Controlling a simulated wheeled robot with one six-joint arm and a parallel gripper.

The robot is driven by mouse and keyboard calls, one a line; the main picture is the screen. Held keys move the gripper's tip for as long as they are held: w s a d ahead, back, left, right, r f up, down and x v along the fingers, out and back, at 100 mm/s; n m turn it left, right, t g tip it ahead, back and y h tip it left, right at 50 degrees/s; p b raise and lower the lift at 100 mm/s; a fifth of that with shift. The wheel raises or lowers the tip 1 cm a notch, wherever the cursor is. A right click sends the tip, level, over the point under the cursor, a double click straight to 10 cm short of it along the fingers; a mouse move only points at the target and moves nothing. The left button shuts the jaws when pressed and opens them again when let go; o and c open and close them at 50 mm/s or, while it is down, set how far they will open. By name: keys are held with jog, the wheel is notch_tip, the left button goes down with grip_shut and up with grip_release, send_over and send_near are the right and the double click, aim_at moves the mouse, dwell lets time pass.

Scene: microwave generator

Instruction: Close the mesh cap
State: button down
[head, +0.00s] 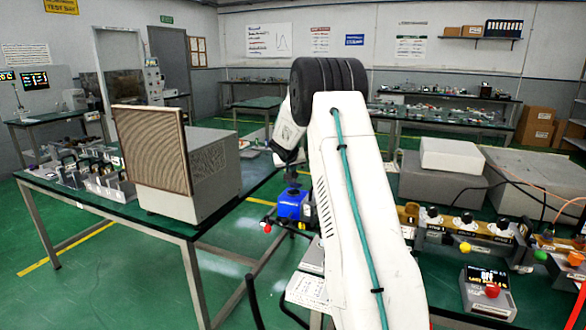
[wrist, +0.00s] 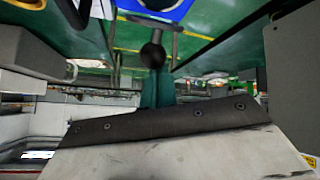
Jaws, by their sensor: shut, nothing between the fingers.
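The mesh cap (head: 152,150) is a brown mesh panel in a pale frame at the front of a grey generator box (head: 213,170). The box stands on the green-topped table at left in the head view. The cap's top edge rises above the box top, and a strip of the box front shows below the cap. I cannot tell the gap behind it. The cap cannot be made out in the wrist view.
A bench at right holds a panel with knobs (head: 465,228), a small box with a red button (head: 488,292), and grey cases (head: 440,185). Green floor with yellow lines lies open between the tables.

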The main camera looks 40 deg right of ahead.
jog(key=shift+s+a+f, duration=0.15)
jog(key=shift+a, duration=0.3)
jog(key=shift+s+a+f, duration=0.15)
jog(key=shift+a, duration=0.25)
jog(key=shift+s+a+f, duration=0.35)
jog(key=shift+a+f, duration=0.25)
jog(key=shift+a, duration=0.15)
jog(key=shift+s+a+f, duration=0.2)
jog(key=shift+a+f, duration=0.35)
jog(key=shift+f, duration=0.05)
jog(key=shift+s+a+f, duration=0.2)
jog(key=shift+a+f, duration=0.2)
jog(key=shift+f, duration=0.35)
notch_tip(320, 180, up, 5)
jog(key=w, duration=0.3)
jog(key=s+a, duration=0.5)
jog(key=a, duration=0.2)
jog(key=shift+s+a+r, duration=0.15)
jog(key=shift+s+a, duration=0.05)
jog(key=shift+a, duration=0.1)
